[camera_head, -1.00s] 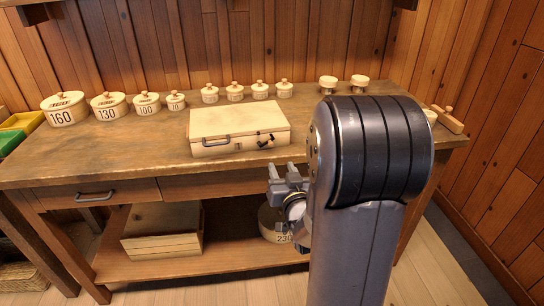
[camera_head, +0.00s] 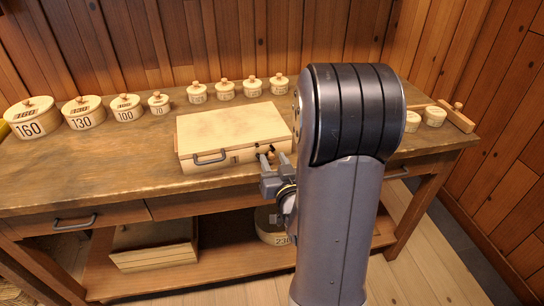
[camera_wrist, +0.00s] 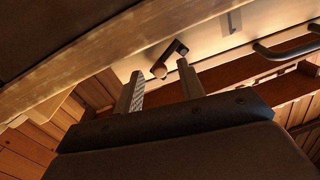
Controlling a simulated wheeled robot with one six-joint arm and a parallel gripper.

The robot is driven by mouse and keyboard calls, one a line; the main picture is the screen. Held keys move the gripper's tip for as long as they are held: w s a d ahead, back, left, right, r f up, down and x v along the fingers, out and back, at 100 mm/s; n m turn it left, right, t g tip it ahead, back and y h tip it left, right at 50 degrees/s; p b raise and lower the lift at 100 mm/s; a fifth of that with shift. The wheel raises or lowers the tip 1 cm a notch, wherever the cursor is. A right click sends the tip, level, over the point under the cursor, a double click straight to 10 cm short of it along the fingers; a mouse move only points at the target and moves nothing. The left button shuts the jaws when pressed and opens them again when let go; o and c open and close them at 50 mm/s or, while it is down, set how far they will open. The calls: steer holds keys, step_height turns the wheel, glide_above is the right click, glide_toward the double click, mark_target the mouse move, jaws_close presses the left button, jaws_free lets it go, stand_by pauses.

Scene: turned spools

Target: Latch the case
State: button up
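The cream case (camera_head: 232,132) lies with its lid down on the workbench. Its front bears a dark carrying handle (camera_head: 210,158) and, at the right end, a dark latch lever with a wooden knob (camera_head: 271,155). In the wrist view the latch lever (camera_wrist: 176,49) slants against the case front (camera_wrist: 225,40), its knob (camera_wrist: 159,71) lying between the fingertips in the picture. My gripper (camera_wrist: 160,72) is open, fingers apart, in front of the latch; contact cannot be told. In the head view my gripper (camera_head: 270,172) is just below the latch, and my arm covers the area to its right.
Several numbered round boxes (camera_head: 84,114) stand on the workbench (camera_head: 120,165) at left, with small knobbed pots (camera_head: 225,90) behind the case. Two small spools (camera_head: 434,117) and a wooden block (camera_head: 456,118) are at right. The bench's front edge lies below the case.

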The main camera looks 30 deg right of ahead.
steer(key=shift+c, duration=0.6)
jaws_close()
steer(key=shift+n+b, duration=0.3)
steer(key=shift+b, duration=0.15)
steer(key=shift+a+r+n+b, duration=0.15)
steer(key=shift+r+n+b, duration=0.05)
steer(key=shift+n+b, duration=0.85)
steer(key=n+b, duration=0.3)
steer(key=b, duration=0.1)
steer(key=shift+a+r, duration=0.25)
steer(key=shift+r, duration=0.15)
steer(key=shift+w+a+r+n+b, duration=0.1)
steer(key=shift+a+r+n+b, duration=0.15)
steer(key=shift+n+b, duration=0.85)
steer(key=shift+w+a+r+n+b, duration=0.1)
steer(key=shift+a+r+n+b, duration=0.1)
steer(key=shift+n+b, duration=0.85)
steer(key=shift+a+r+n+b, duration=0.2)
steer(key=shift+a+n+b, duration=0.05)
steer(key=shift+n+b, duration=0.85)
steer(key=shift+r, duration=0.1)
